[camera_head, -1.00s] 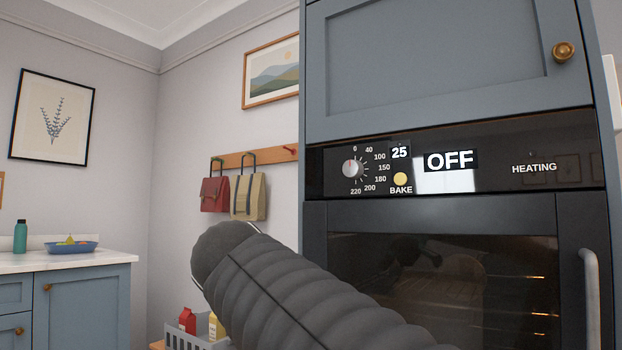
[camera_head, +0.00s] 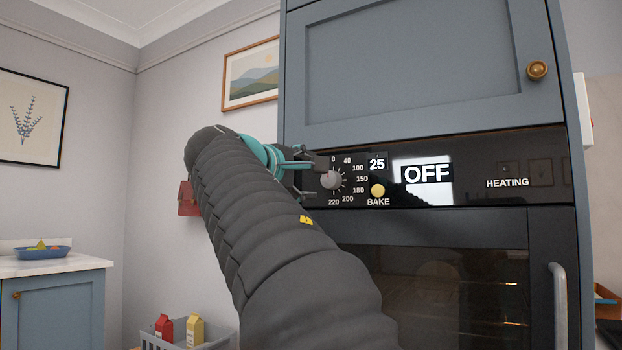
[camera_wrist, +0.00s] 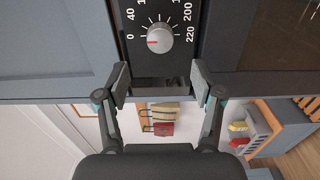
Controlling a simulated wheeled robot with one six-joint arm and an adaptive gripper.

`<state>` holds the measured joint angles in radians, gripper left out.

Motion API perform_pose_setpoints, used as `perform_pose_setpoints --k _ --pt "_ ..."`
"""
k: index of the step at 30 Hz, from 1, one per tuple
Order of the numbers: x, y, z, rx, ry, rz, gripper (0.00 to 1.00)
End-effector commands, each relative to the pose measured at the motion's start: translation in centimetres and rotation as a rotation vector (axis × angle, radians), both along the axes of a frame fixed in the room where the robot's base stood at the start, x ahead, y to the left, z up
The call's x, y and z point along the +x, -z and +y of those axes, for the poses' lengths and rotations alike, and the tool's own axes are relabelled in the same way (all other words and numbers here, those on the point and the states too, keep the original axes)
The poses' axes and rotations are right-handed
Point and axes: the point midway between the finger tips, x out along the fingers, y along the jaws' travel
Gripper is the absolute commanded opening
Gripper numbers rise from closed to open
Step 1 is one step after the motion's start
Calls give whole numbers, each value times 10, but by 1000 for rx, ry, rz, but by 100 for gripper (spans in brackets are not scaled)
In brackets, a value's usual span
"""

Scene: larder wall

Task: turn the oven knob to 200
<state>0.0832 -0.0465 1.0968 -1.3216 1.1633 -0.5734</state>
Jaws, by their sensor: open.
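The round silver oven knob (camera_head: 331,180) sits at the left of the black control panel (camera_head: 470,150), inside a printed dial from 0 to 220. It also shows in the wrist view (camera_wrist: 159,38), where its red pointer mark faces the 0. The displays read 25 (camera_head: 377,164) and OFF (camera_head: 427,174). My gripper (camera_wrist: 161,85) is open and empty, its two fingers spread just short of the panel, with the knob centred ahead between them. In the head view my gripper (camera_head: 315,178) reaches the knob's left side; the fingers partly hide the panel's left end.
A yellow BAKE button (camera_head: 378,190) is close below right of the knob. The oven door handle (camera_head: 558,305) stands out at the lower right. A cabinet door with a brass knob (camera_head: 537,70) is above. A grey crate with cartons (camera_head: 215,335) is lower left.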

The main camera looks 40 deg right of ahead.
Motion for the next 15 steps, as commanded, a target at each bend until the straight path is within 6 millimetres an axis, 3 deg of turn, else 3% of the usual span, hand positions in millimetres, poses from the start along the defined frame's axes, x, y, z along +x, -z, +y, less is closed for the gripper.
perform_pose_setpoints --k 9,15 --pt "21 -1 -54 1 3 0 67" --pt "31 -1 -75 0 0 -1 67"
